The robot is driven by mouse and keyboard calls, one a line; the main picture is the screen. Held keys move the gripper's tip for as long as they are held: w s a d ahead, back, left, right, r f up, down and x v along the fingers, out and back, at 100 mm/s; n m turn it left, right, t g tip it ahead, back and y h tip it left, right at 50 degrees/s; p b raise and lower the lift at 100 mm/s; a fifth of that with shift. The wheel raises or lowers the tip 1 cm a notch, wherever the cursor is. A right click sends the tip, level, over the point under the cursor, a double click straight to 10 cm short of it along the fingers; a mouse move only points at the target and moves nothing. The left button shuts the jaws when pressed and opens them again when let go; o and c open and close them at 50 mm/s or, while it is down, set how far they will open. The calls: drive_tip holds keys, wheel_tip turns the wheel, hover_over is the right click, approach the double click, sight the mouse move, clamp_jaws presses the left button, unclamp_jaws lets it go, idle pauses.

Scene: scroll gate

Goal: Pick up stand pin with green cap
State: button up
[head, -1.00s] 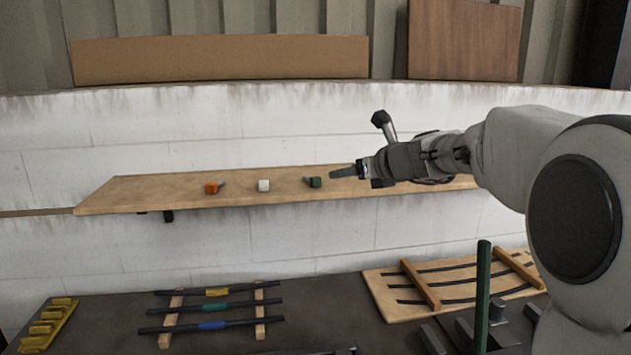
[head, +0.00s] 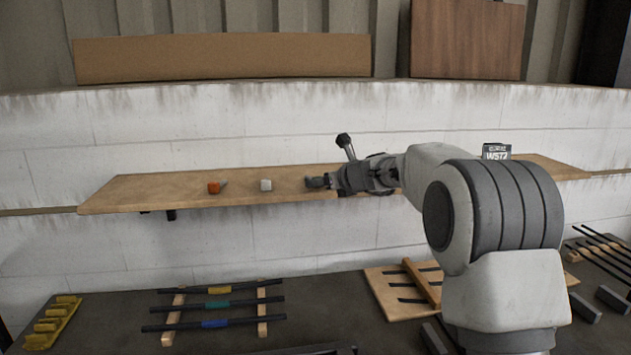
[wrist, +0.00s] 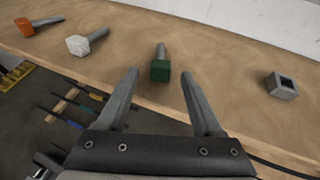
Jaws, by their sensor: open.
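The stand pin with the green cap (wrist: 160,71) lies on the wooden shelf in the wrist view, its cap towards me and its grey shaft pointing away. My gripper (wrist: 158,80) is open, with one finger on each side of the cap. The fingers look apart from it, and I cannot tell how high they are above the shelf.
The wooden shelf (head: 140,194) also holds a pin with an orange cap (head: 214,188) and one with a white cap (head: 265,185). A small grey hollow block (wrist: 281,87) sits to the right. Below is a dark bench with racks of rods (head: 215,306).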

drive_tip(key=shift+w+a+f, duration=0.15)
drive_tip(key=shift+w+a, duration=0.15)
drive_tip(key=shift+w, duration=0.2)
drive_tip(key=shift+c, duration=0.3)
clamp_jaws()
